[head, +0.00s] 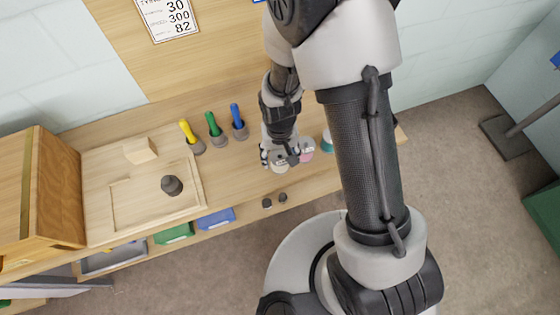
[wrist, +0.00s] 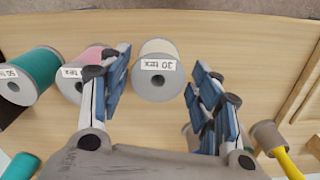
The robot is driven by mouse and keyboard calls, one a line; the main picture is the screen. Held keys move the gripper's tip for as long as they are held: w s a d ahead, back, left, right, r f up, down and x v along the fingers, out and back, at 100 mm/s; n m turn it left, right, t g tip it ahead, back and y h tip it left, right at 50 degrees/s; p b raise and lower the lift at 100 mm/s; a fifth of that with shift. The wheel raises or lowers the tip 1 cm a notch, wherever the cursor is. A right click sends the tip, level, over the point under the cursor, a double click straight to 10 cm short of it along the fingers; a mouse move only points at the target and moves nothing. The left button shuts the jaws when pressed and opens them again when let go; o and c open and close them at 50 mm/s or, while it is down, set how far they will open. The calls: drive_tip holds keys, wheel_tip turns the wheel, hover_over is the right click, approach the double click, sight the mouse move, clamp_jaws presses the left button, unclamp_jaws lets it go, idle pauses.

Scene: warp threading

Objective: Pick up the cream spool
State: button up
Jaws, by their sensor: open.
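The cream spool (wrist: 158,48) stands on the wooden table in the wrist view, with a grey end, a dark centre hole and a white label that appears upside down. My gripper (wrist: 161,72) is open, with one blue-padded finger on each side of the spool and nothing visibly held. The left finger is close to the pink spool (wrist: 82,62) and overlaps it in the picture. In the head view my gripper (head: 279,158) is over the spools, and the cream spool (head: 280,167) is partly hidden by it.
A teal spool (wrist: 38,70) stands left of the pink one. Yellow (head: 189,132), green (head: 212,124) and blue (head: 236,116) handled tools stand left of my gripper. A wooden tray (head: 118,203) holds a dark knob (head: 172,185).

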sight(280, 157)
wheel_tip(280, 157, down, 4)
drive_tip(key=shift+w+d+r+b, duration=0.1)
drive_tip(key=shift+r+b, duration=0.05)
drive_tip(key=shift+b, duration=0.4)
drive_tip(key=shift+r, duration=0.1)
drive_tip(key=shift+c, duration=0.4)
drive_tip(key=c, duration=0.8)
drive_tip(key=shift+o, duration=0.2)
